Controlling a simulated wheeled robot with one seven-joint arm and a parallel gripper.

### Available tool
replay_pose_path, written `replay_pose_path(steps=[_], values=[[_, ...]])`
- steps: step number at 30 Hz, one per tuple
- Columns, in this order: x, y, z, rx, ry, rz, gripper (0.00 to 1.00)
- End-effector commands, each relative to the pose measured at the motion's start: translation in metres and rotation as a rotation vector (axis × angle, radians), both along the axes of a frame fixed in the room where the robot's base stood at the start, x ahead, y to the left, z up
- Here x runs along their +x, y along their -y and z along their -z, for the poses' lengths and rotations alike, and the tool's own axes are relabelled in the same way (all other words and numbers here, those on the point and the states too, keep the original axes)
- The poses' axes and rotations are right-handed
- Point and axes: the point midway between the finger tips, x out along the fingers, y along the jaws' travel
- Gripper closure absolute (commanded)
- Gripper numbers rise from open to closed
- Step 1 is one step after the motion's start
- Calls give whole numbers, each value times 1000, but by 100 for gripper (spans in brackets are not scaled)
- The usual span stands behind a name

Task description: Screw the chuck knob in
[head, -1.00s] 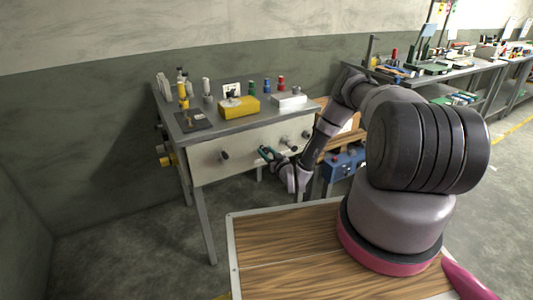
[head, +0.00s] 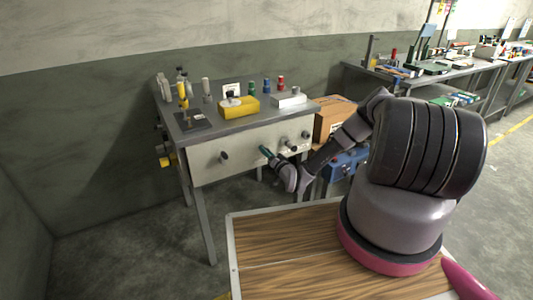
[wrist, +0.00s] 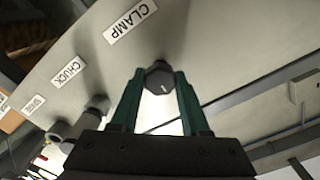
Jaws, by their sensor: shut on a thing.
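My gripper (head: 264,150) is at the pale panel (head: 240,163) on the front of the grey workbench. In the wrist view its two teal fingers (wrist: 159,82) are shut on a dark knob (wrist: 159,85) with a white mark. This knob stands by the CLAMP label (wrist: 130,20). The CHUCK label (wrist: 67,72) is to the left, with another knob (wrist: 98,103) beside it, apart from my fingers. A further knob (wrist: 60,131) sits at the lower left, partly hidden behind my gripper body. How far each knob is screwed in cannot be told.
Another dark knob (head: 224,156) is on the panel's left part, and one (head: 306,134) at its right. On the bench stand a yellow block (head: 239,107) and a white box (head: 289,100). A cardboard box (head: 332,118) and a blue case (head: 343,164) stand right of the bench, near my arm.

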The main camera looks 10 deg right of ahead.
Motion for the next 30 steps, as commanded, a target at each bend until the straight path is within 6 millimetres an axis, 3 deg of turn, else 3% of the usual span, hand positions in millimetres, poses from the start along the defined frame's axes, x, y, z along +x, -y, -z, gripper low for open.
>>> replay_pose_path(steps=[14,15,17,18,30], values=[[-1,0,2,15,-9,0,100],[-1,0,2,15,-9,0,50],[-1,0,2,15,-9,0,28],[-1,0,1,15,-8,0,24],[-8,3,1,14,-8,0,24]])
